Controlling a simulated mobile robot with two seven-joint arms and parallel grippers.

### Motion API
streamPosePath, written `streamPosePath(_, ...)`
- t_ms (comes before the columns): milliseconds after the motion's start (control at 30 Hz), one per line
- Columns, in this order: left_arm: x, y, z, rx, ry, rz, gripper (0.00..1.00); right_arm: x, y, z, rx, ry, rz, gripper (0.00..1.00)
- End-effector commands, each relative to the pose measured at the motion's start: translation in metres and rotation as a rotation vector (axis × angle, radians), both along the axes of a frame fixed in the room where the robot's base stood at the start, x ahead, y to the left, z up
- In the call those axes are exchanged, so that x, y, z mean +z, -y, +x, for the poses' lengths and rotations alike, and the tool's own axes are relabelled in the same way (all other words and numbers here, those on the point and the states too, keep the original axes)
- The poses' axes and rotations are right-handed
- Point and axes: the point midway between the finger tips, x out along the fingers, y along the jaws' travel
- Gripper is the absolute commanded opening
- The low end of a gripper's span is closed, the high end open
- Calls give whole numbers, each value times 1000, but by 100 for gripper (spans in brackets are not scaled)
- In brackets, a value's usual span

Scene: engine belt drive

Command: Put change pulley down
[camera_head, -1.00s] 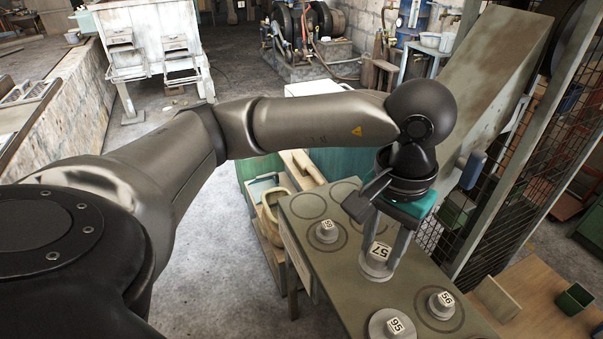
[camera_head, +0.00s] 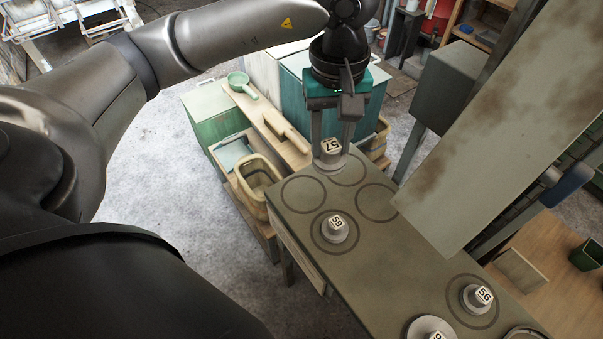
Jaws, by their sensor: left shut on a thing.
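My left gripper (camera_head: 332,136) points down and is shut on the change pulley (camera_head: 330,158), a grey metal piece with a hub labelled 57. The pulley is upright at the far end of the green-grey bench top (camera_head: 385,262), over or just left of an empty marked ring (camera_head: 349,168). I cannot tell whether it touches the top. Two more empty rings lie nearby, one on the left (camera_head: 303,191) and one on the right (camera_head: 378,202). A pulley that seems labelled 59 (camera_head: 335,229) stands in the nearest ring. My right gripper is not in view.
Pulley 56 (camera_head: 477,298) stands in a ring nearer me, with another pulley (camera_head: 432,328) cut by the lower edge. A rusty sloping panel (camera_head: 510,120) rises right of the bench.

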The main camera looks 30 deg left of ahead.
Motion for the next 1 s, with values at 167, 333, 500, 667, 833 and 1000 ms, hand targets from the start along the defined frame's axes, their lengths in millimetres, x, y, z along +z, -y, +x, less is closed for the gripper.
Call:
streamPosePath(167, 0, -8, 8, 392, 0, -9, 0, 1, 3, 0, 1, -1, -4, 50)
streamPosePath(333, 0, -16, 14, 765, -1, -16, 0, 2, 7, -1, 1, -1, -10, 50)
streamPosePath(500, 0, -24, 20, 1141, -2, -22, 0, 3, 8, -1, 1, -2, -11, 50)
streamPosePath(667, -1, -33, 25, 1494, -6, -27, 0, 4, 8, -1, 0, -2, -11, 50)
streamPosePath(833, -2, -43, 29, 1870, -11, -29, 0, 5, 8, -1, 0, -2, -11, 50)
streamPosePath(1000, -3, -53, 33, 2247, -14, -29, 0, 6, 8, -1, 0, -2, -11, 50)
